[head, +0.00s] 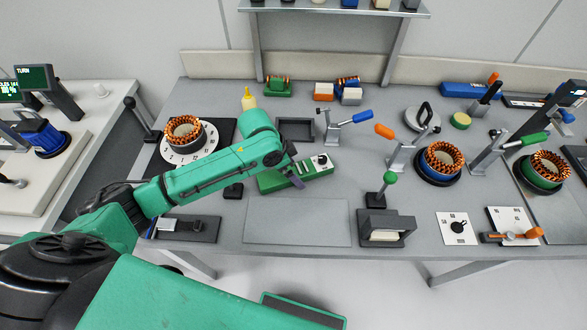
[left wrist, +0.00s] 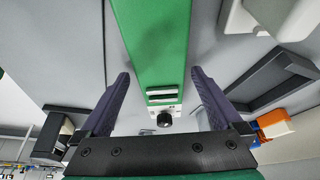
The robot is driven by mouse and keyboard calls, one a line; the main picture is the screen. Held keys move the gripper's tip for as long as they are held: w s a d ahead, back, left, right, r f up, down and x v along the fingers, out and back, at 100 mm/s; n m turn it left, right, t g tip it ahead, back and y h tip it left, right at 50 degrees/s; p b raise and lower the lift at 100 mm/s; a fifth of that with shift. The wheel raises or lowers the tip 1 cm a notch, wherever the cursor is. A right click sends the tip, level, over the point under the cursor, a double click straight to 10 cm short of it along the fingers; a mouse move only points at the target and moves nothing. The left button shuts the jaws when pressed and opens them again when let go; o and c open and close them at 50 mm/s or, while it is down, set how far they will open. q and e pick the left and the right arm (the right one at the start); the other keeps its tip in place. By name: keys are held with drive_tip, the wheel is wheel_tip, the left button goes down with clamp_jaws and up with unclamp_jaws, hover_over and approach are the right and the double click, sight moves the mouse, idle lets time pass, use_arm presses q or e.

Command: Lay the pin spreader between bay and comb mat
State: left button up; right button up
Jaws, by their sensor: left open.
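My left gripper (head: 294,178) is open over a green box with a pale panel and black knob (head: 318,169). In the left wrist view the purple fingers (left wrist: 159,78) are on either side of the green box (left wrist: 155,40), with gaps on both sides. No part is labelled pin spreader, and I cannot tell which one it is. A dark open-fronted bay (head: 386,228) with a pale piece inside stands at the front centre. A flat grey mat (head: 297,222) lies left of it; I cannot make out comb teeth. My right gripper is not in view.
An empty dark tray (head: 295,129) is behind the green box. A wound stator (head: 184,132) sits on a dial at left. Toggle clamps and further stators (head: 440,160) stand at right. A dark holder (head: 184,228) lies at front left. The grey mat is bare.

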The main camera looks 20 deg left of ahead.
use_arm(q)
drive_tip(key=v, duration=1.2)
drive_tip(key=shift+b, duration=0.4)
drive_tip(key=shift+r, duration=0.15)
